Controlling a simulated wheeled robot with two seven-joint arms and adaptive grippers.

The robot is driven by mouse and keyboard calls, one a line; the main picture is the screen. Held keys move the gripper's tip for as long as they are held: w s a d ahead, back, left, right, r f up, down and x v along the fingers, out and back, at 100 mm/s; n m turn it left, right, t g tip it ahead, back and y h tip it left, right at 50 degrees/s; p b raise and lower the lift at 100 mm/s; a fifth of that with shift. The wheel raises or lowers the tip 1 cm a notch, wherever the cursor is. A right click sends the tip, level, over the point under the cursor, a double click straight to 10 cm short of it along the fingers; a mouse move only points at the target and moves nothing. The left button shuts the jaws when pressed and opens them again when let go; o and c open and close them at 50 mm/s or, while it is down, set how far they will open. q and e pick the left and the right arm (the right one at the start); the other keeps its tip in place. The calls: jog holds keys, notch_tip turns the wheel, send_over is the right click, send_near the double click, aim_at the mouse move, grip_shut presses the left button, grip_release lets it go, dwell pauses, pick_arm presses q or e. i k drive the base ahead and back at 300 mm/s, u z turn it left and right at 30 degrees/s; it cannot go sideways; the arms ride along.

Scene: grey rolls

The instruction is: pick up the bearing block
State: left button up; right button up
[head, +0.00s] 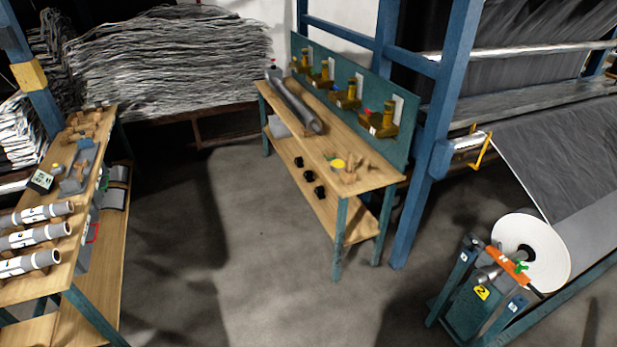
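I cannot tell for certain which thing is the bearing block. Several brownish-yellow block-like fittings (381,122) with coloured tops sit in a row along the green back panel of the middle wooden bench. A few small black pieces (308,176) lie on that bench's lower shelf. An orange bar-shaped piece (507,264) lies across the end of the shaft on the teal stand at the right. Neither of my grippers is in view.
The middle bench (366,178) also bears a long grey roll (297,105), a yellow round piece (338,165) and small wooden pieces. The left bench (65,275) holds several grey rolls (37,238). A white roll (545,250) stands at the right. Grey floor (250,250) between is clear.

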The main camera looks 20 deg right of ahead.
aim_at(307, 175)
jog(key=u, duration=0.05)
jog(key=i, duration=5.45)
jog(key=z, duration=2)
